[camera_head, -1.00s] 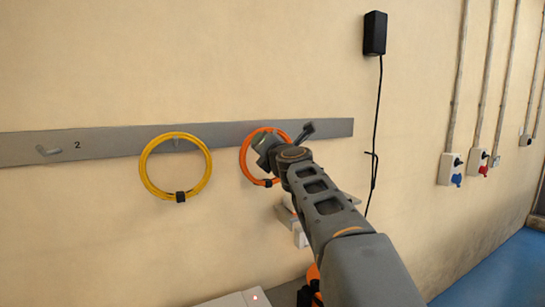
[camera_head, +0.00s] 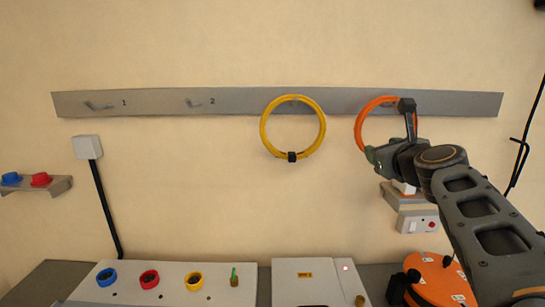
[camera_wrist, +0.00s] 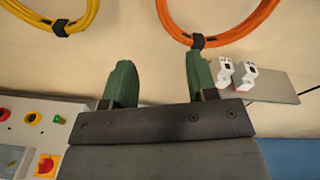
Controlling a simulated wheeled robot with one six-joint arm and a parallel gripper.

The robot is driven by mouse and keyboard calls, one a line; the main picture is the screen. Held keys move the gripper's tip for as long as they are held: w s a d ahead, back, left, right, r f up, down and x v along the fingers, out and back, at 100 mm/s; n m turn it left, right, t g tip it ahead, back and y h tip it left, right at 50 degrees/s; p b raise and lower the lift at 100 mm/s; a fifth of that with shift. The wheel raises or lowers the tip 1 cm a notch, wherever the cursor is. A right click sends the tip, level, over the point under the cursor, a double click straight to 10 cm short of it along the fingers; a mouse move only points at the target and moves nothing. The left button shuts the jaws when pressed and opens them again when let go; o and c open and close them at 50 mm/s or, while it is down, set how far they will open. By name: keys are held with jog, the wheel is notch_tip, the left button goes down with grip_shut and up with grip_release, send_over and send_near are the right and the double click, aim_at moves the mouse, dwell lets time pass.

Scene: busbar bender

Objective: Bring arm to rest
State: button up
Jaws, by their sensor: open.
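My gripper (camera_head: 372,157) is at the right of the head view, in front of the wall and near the lower left of the orange coil. In the wrist view my gripper (camera_wrist: 160,75) shows two green fingers spread wide with nothing between them. The orange coil (camera_head: 362,118) hangs on the grey wall rail, and my wrist hides its right part. In the wrist view the orange coil (camera_wrist: 222,38) lies beyond the fingertips, apart from them as far as I can tell.
A yellow coil (camera_head: 322,128) hangs on the grey rail (camera_head: 245,102), left of the orange one. Hooks marked 1 (camera_head: 98,106) and 2 (camera_head: 193,103) are bare. Below are a panel with coloured rings (camera_head: 120,292), a white box (camera_head: 300,268) and an orange round device (camera_head: 440,285).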

jog(key=s+a+f+n+g, duration=0.3)
jog(key=s+f+n, duration=0.3)
jog(key=f+n, duration=0.3)
jog(key=s+a+f+n+g, duration=0.3)
jog(key=s+f+n+g, duration=0.2)
jog(key=f+n, duration=0.5)
jog(key=s+a+f+n+g, duration=0.3)
jog(key=s+f+n, duration=0.5)
jog(key=n, duration=0.5)
notch_tip(320, 180, down, 2)
jog(key=shift+s+f+g, duration=0.15)
jog(key=shift+f+g, duration=0.05)
jog(key=shift+g, duration=0.3)
